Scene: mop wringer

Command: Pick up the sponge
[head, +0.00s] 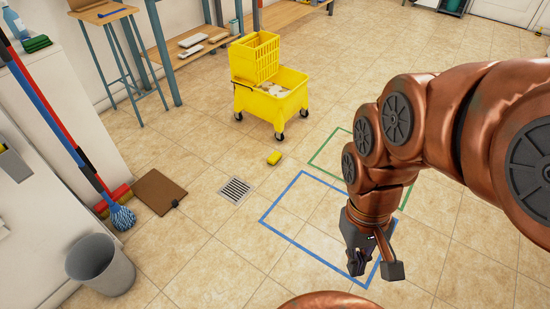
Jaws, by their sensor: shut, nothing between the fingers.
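A small yellow sponge (273,158) lies on the tiled floor in the head view, in front of the yellow mop bucket and beyond the drain grate. My gripper (377,272) hangs low at the lower right, over the near right corner of the blue taped square. It is shut and empty, well apart from the sponge, to its right and nearer to me. Nothing covers the sponge.
A yellow mop bucket with wringer (268,96) stands behind the sponge. Blue (285,238) and green tape outlines mark open floor.

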